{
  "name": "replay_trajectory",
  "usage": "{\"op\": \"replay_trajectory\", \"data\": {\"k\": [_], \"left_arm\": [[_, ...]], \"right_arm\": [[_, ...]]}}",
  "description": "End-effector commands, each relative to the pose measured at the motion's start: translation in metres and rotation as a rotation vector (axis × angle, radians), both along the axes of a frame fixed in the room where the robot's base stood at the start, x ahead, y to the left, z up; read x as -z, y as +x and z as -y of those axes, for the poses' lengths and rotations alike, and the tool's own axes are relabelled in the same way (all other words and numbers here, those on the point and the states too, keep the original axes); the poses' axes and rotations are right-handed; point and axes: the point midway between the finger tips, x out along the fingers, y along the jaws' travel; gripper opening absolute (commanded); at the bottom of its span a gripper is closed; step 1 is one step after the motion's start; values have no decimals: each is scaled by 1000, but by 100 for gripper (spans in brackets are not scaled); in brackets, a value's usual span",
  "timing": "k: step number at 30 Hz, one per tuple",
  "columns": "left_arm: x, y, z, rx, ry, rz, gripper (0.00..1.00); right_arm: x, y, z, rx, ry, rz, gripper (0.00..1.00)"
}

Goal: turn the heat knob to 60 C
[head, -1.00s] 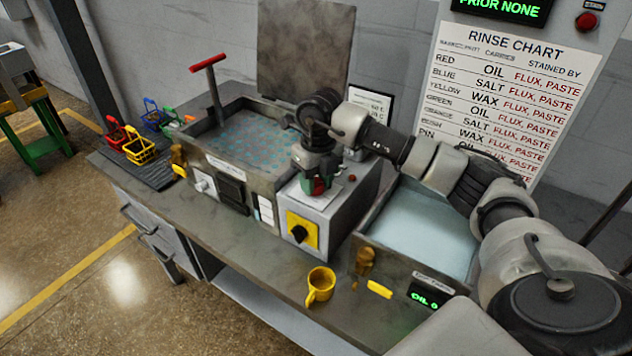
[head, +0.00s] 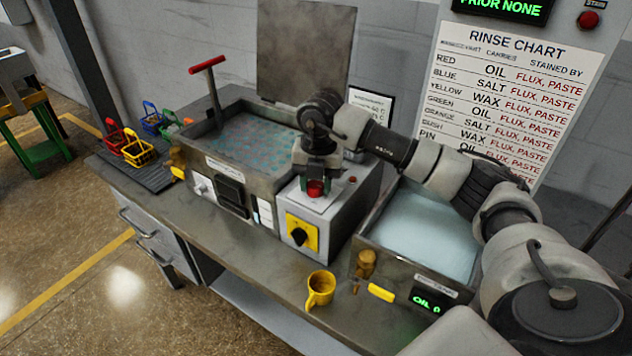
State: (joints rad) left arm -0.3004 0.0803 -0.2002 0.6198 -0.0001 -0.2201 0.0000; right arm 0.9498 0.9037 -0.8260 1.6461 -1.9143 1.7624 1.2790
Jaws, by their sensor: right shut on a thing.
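A red knob (head: 316,188) stands on a white plate on top of the grey control box (head: 341,208), in the middle of the head view. My right gripper (head: 317,182) reaches down from above and is shut on this red knob, with the wrist over it. The fingers partly cover the knob, and the marks on its plate are too small to read, so I cannot tell its setting. A black knob on a yellow plate (head: 296,226) is on the front of the same box. My left gripper is not in view.
A tank with a raised lid and a red-handled lever (head: 207,63) stands left of the box. A liquid-filled basin (head: 420,236) is to the right. A yellow mug (head: 320,288) stands near the bench front. Small coloured baskets (head: 139,152) sit at the far left.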

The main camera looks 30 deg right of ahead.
Motion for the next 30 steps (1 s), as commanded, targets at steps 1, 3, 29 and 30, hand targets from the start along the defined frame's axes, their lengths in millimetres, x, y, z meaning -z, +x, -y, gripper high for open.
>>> {"op": "replay_trajectory", "data": {"k": [1, 3, 29, 30], "left_arm": [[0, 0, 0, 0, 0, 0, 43], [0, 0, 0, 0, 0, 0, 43], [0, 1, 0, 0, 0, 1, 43], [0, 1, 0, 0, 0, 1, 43]], "right_arm": [[-3, 2, 1, 15, 0, 9, 15], [-3, 2, 1, 29, 0, 9, 15], [-2, 1, 0, 46, 0, 5, 64], [-1, 1, 0, 46, 0, 5, 64]]}}
